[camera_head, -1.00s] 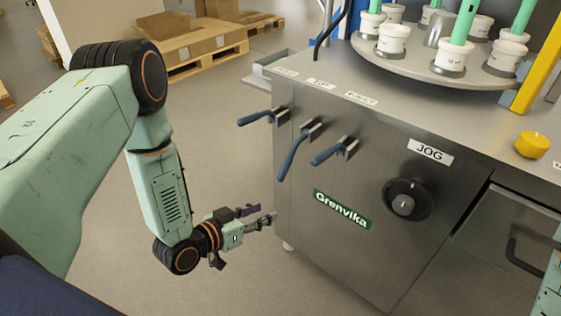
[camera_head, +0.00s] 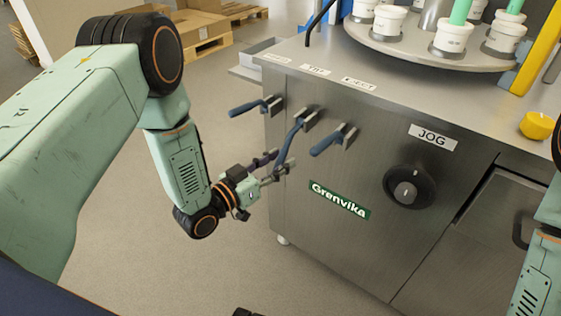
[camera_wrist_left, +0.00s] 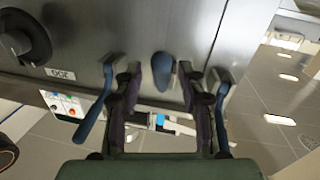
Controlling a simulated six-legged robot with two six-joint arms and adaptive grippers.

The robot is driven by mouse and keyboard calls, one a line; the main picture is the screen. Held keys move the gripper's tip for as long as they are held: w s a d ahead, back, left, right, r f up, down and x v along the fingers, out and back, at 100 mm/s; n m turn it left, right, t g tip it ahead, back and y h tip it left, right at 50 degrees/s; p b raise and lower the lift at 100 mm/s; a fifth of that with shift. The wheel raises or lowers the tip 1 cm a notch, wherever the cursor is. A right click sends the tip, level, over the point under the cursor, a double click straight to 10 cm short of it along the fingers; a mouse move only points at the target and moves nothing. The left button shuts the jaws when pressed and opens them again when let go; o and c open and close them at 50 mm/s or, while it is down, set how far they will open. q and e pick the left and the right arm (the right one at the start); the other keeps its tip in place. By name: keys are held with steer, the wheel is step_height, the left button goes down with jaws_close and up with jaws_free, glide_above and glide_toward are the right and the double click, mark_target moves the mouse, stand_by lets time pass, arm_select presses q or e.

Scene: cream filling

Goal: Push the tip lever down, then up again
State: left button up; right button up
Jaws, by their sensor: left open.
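The tip lever (camera_head: 287,147) is the middle of the blue-handled levers on the machine's steel side, below the TIP label (camera_head: 315,71). Its handle slants downward, more steeply than its neighbours. My left gripper (camera_head: 274,168) is open at the lower end of this handle. In the left wrist view the tip lever's blue handle (camera_wrist_left: 163,70) shows between the two spread fingers (camera_wrist_left: 158,88), with gaps to both sides. My right gripper is not in view; only part of my right arm shows at the right edge.
A blue lever (camera_head: 250,107) is on the left and another (camera_head: 328,143) on the right, both close to my left gripper. A black JOG knob (camera_head: 408,187) is further right. A turntable (camera_head: 405,46) with white cups stands on top. Open floor lies left of the machine.

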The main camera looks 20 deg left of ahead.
arm_select(q)
steer(key=shift+w+d, duration=0.25)
steer(key=shift+w, duration=0.45)
steer(key=shift+c, duration=0.4)
jaws_close()
